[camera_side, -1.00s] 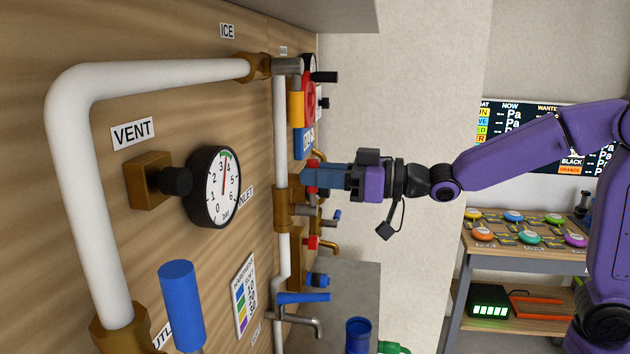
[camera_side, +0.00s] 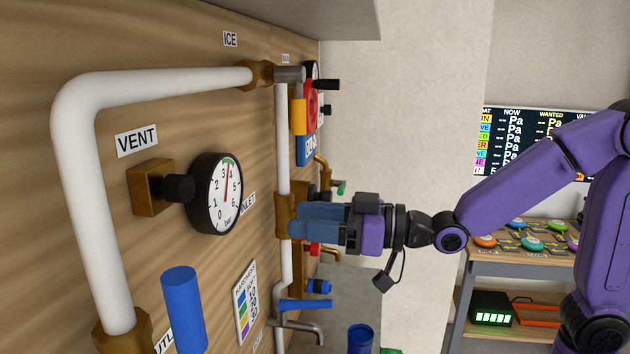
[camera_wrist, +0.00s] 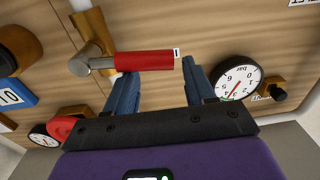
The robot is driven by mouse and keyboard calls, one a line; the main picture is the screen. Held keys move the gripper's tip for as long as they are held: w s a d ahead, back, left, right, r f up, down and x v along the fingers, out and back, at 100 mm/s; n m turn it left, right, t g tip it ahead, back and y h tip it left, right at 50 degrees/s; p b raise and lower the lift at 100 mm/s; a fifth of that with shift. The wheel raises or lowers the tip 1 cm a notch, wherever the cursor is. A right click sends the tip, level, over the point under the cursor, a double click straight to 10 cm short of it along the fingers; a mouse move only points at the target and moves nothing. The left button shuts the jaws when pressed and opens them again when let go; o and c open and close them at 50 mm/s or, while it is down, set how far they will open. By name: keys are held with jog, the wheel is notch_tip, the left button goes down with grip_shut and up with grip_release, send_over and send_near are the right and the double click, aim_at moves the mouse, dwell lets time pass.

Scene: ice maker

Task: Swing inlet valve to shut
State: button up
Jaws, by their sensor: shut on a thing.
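The inlet valve has a brass body (camera_side: 285,215) on the white vertical pipe, beside the partly covered INLET label (camera_side: 248,203). In the wrist view its red handle (camera_wrist: 145,62) sticks out from a grey stem (camera_wrist: 101,64) on the brass body (camera_wrist: 93,32) and lies at an angle across the pipe. My gripper (camera_side: 293,222) is at the valve in the side view, and its blue fingers hide the handle there. In the wrist view my gripper (camera_wrist: 158,70) has a finger near each end of the handle and is shut on it; the exact contact is hard to see.
A blue handle (camera_side: 183,310) is in the foreground. Another blue lever (camera_side: 305,304) and a tap are below my gripper. Open space lies right of the panel.

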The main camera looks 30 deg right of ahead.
jog(key=o, duration=0.5)
jog(key=shift+w+d+f+m, duration=0.15)
jog(key=shift+w+d+f, duration=0.1)
jog(key=shift+f, duration=0.15)
jog(key=shift+w+d+f+m, duration=0.15)
jog(key=shift+d+f, duration=0.05)
jog(key=shift+f, duration=0.2)
jog(key=v, duration=0.7)
jog(key=shift+r, duration=0.3)
